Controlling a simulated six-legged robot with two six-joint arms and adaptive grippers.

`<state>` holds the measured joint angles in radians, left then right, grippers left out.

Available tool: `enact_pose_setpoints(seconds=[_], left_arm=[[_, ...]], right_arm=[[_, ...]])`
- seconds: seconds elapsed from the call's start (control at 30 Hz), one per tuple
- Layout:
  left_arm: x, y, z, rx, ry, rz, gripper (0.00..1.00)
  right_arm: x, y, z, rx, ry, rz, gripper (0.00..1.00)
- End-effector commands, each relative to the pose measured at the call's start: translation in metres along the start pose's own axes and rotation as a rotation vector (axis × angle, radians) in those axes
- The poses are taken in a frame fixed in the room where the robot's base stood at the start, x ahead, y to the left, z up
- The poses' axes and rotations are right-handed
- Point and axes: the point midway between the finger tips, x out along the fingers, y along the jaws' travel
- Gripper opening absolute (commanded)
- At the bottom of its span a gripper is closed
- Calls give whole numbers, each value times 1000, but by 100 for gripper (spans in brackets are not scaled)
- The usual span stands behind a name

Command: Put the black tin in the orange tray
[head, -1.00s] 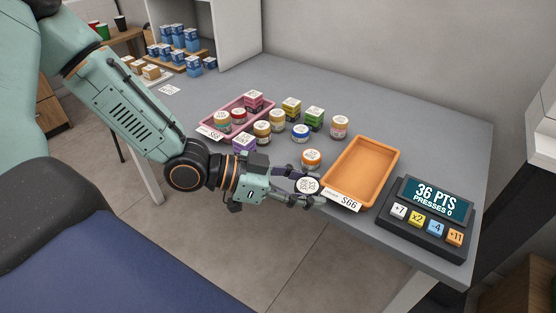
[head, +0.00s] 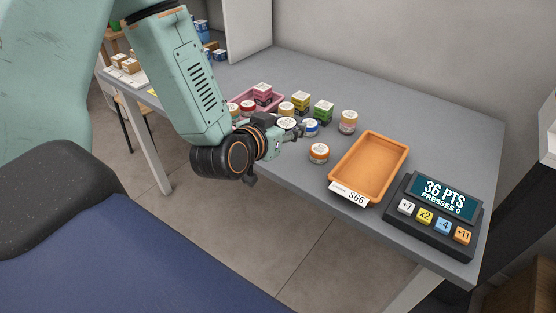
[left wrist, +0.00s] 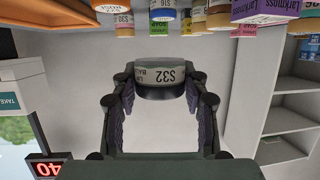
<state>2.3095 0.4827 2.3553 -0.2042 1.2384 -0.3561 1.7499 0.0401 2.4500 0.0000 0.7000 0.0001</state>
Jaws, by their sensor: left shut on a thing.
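The tin is apart from the tray. My right gripper is out of view.
An orange-lidded jar (head: 319,153) stands between the gripper and the tray. Several jars and small boxes stand behind the gripper, by a pink tray (head: 272,103). A keypad display (head: 438,208) stands right of the orange tray. The rear right of the counter is clear.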

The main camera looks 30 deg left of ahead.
Motion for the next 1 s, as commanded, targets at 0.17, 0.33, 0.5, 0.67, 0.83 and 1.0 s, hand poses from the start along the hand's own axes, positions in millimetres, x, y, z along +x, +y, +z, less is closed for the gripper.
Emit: enact_pose_setpoints(seconds=[0.17,0.33,0.5,0.67,0.83,1.0], left_arm=[[-1,-22,-6,-36,2,-90,13],[-1,-22,-7,-32,-1,-86,13],[-1,-22,-6,-31,-2,-85,13],[7,-22,18,-30,-6,-84,13],[15,-22,38,-30,-4,-84,13],[21,-21,54,-30,-4,-83,13]], right_arm=[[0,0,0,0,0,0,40],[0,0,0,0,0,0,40],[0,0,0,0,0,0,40],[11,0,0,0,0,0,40],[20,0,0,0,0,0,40],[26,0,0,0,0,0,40]])
